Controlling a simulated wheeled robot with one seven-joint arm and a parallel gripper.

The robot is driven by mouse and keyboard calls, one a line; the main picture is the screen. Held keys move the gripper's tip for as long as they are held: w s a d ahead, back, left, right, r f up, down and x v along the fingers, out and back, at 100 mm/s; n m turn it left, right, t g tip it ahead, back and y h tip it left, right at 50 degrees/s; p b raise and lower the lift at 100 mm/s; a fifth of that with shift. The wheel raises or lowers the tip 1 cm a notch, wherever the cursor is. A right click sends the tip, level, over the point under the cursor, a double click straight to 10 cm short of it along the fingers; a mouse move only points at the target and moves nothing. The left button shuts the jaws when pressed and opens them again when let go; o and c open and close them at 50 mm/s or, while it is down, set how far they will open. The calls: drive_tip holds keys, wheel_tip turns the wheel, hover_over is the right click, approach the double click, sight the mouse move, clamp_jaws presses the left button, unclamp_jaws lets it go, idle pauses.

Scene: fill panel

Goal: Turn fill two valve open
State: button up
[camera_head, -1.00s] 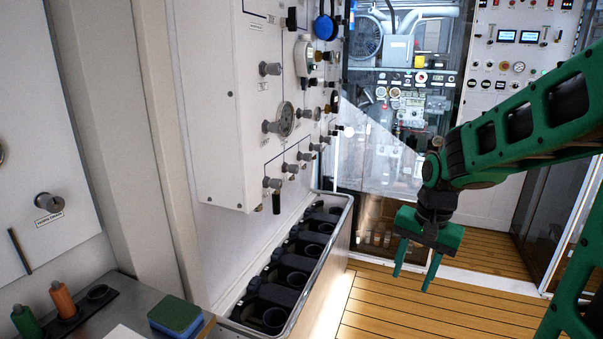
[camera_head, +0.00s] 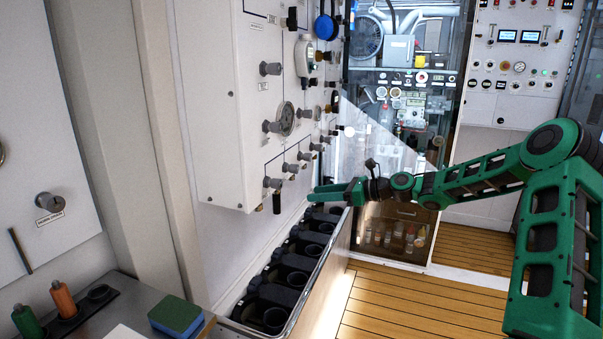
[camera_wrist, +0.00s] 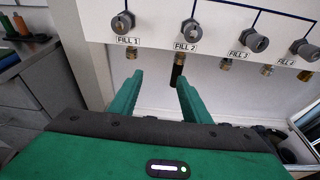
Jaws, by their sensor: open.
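The FILL 2 valve (camera_wrist: 192,30) is a grey round knob on the white panel, with its label below it. It shows ahead of and above my right finger in the wrist view. A black fitting (camera_wrist: 178,76) hangs below it, partly behind that fingertip. My gripper (camera_wrist: 158,82) is open with nothing between its green fingers, and appears apart from the knob. In the head view my gripper (camera_head: 311,193) is side-on, below and right of the lower row of knobs. How the FILL 2 valve is turned cannot be told.
The FILL 1 knob (camera_wrist: 122,23) is left of FILL 2; the FILL 3 knob (camera_wrist: 256,41) and FILL 4 knob (camera_wrist: 307,50) are to its right. A long metal trough (camera_head: 332,250) with black holders stands below the panel. The wooden floor (camera_head: 420,305) is clear.

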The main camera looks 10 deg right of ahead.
sight(298, 169)
drive_tip(key=w+d+r+m+t+y, duration=0.2)
drive_tip(key=w+d+r+m+t, duration=0.1)
drive_tip(key=d+r, duration=0.15)
drive_tip(key=x, duration=1.1)
drive_tip(key=shift+s+a+f, duration=0.1)
drive_tip(key=shift+s+a, duration=0.1)
drive_tip(key=c, duration=1)
drive_tip(key=shift+d, duration=0.3)
drive_tip(key=shift+a, duration=0.15)
